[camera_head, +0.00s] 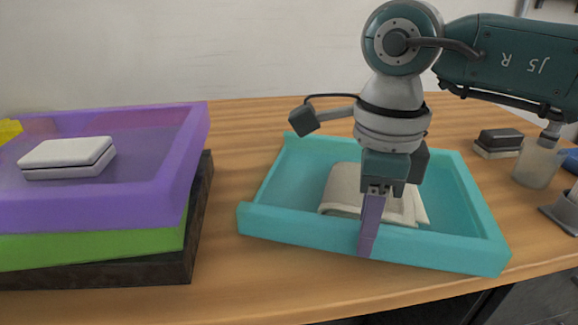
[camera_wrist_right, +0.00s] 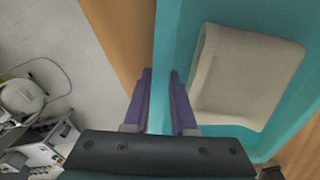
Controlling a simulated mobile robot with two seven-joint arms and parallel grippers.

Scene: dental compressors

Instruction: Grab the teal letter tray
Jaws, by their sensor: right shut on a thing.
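The teal letter tray (camera_head: 285,217) sits on the wooden table, right of centre in the head view, with a folded beige cloth (camera_head: 340,185) lying in it. My right gripper (camera_head: 368,245) points down at the tray's near wall and is shut on it. In the right wrist view its two purple fingers (camera_wrist_right: 161,95) stand on either side of the teal wall (camera_wrist_right: 166,55), with the cloth (camera_wrist_right: 245,75) inside the tray. Part of the tray is hidden behind my right arm. My left gripper is not in view.
A stack at the left has a purple tray (camera_head: 90,208) over a green one (camera_head: 100,247) and a dark one (camera_head: 190,235); a white box (camera_head: 67,157) lies on top. At the right are a dark block (camera_head: 500,138) and a cup (camera_head: 537,165). The table's front edge is close to the teal tray.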

